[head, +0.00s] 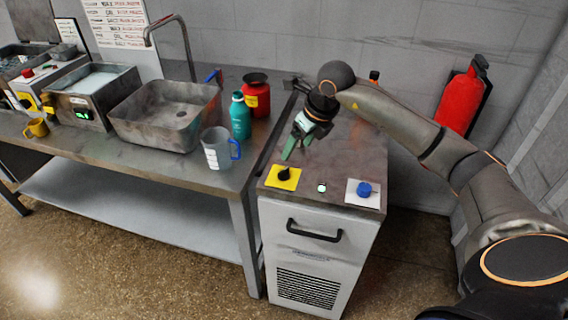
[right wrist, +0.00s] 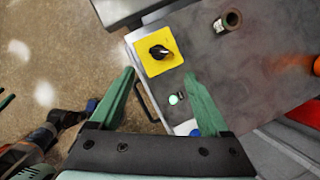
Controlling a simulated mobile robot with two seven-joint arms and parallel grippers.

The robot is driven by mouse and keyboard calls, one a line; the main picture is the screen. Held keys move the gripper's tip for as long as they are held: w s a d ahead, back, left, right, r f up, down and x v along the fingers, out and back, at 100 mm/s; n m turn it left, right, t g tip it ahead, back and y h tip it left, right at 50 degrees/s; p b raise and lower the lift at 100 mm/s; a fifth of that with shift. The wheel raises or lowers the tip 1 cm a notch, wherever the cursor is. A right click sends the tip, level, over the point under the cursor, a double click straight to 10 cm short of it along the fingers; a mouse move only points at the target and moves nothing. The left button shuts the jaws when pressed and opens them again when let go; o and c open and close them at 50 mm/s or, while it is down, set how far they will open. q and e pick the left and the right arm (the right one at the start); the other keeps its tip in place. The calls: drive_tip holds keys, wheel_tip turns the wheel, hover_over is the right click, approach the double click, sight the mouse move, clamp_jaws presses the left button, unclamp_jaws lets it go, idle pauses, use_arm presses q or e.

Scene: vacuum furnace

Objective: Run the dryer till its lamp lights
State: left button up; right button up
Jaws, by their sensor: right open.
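The dryer (head: 320,232) is a pale cabinet with a metal top, standing right of the bench. On its top are a black rotary knob (head: 284,174) on a yellow plate, a small round lamp (head: 321,188) glowing pale green, and a blue button (head: 364,189) on a white plate. My right gripper (head: 293,149) is open and empty above the top, behind the knob. In the right wrist view the knob (right wrist: 159,52) lies beyond and between the green fingertips, apart from them. The lamp (right wrist: 174,99) shows there too; the button is mostly hidden by a finger.
A red extinguisher (head: 459,102) hangs on the wall.

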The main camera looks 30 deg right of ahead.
sight(284, 170)
drive_tip(key=p+x, duration=0.1)
drive_tip(key=x, duration=1)
drive_tip(key=shift+a, duration=0.1)
drive_tip(key=shift+c, duration=0.2)
clamp_jaws()
